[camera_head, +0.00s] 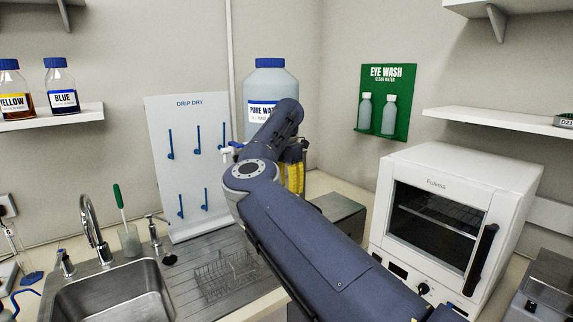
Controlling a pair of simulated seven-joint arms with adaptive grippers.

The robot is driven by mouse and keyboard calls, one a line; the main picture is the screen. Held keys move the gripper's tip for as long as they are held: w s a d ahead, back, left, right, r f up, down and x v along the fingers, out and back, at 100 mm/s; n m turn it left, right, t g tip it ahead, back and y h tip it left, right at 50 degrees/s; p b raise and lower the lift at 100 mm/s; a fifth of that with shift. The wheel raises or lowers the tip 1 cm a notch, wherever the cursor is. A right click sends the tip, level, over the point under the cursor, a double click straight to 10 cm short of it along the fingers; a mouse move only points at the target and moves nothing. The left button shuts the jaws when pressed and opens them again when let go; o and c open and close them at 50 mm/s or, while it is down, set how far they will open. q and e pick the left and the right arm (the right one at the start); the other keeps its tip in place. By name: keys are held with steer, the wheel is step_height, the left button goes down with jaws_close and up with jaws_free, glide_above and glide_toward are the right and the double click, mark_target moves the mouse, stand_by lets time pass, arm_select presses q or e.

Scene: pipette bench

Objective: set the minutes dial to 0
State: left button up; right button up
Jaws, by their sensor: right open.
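The white oven (455,215) stands at the right with a dark glass door and a black handle. A black dial (423,288) sits on its lower front panel; its pointer and markings are too small to read, so I cannot tell its setting. My right arm crosses the middle of the view and runs down to the lower right. My left gripper is not in view.
A sink (115,297) and a wire rack (226,274) are at the left. A drip-dry board (188,165) and a large water bottle (271,85) stand behind. My arm hides part of the bench. A grey device (548,285) stands right of the oven.

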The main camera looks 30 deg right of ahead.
step_height(320, 180, down, 10)
steer(key=shift+r, duration=0.2)
steer(key=shift+r+m, duration=0.1)
steer(key=shift+m, duration=0.5)
step_height(320, 180, up, 17)
steer(key=shift+r, duration=0.2)
steer(key=shift+m, duration=0.6)
step_height(320, 180, down, 17)
steer(key=shift+f, duration=0.2)
stand_by(0.4)
steer(key=shift+c, duration=0.2)
